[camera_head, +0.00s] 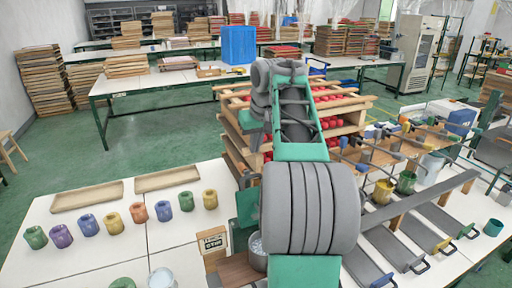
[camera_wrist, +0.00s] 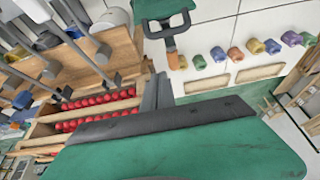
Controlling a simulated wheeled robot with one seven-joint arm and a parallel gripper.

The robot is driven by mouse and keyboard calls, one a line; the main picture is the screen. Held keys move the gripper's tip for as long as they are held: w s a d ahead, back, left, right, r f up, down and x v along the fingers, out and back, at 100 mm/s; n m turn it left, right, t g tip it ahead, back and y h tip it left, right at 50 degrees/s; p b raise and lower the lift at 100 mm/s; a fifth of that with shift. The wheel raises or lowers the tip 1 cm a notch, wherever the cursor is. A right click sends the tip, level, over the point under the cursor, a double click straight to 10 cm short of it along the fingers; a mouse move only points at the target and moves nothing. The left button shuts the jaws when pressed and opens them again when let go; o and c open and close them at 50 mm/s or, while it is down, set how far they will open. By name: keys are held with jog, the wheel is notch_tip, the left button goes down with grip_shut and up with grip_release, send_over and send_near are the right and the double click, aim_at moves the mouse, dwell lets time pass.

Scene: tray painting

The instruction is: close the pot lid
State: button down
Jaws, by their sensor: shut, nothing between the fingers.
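A grey metal pot (camera_head: 258,255) stands on a brown wooden board at the front middle of the table in the head view. My arm hides much of it, and its contents look pale and grainy. I cannot make out a lid on it or beside it. My gripper (camera_wrist: 158,80) shows in the wrist view as dark fingers set together, with nothing seen between them. In the head view my arm covers most of the gripper, so its distance from the pot is unclear.
Several coloured paint pots (camera_head: 139,212) stand in a row on the left of the table, near two shallow wooden trays (camera_head: 168,179). Wooden racks (camera_head: 340,129) with red balls stand behind my arm. A small labelled box (camera_head: 213,242) is left of the pot. Grey troughs (camera_head: 408,240) fill the right.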

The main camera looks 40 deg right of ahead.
notch_tip(320, 180, down, 7)
jog(key=s+p, duration=0.1)
jog(key=shift+s+a, duration=0.15)
jog(key=shift+a, duration=0.05)
jog(key=shift+s, duration=0.1)
dwell(0.4)
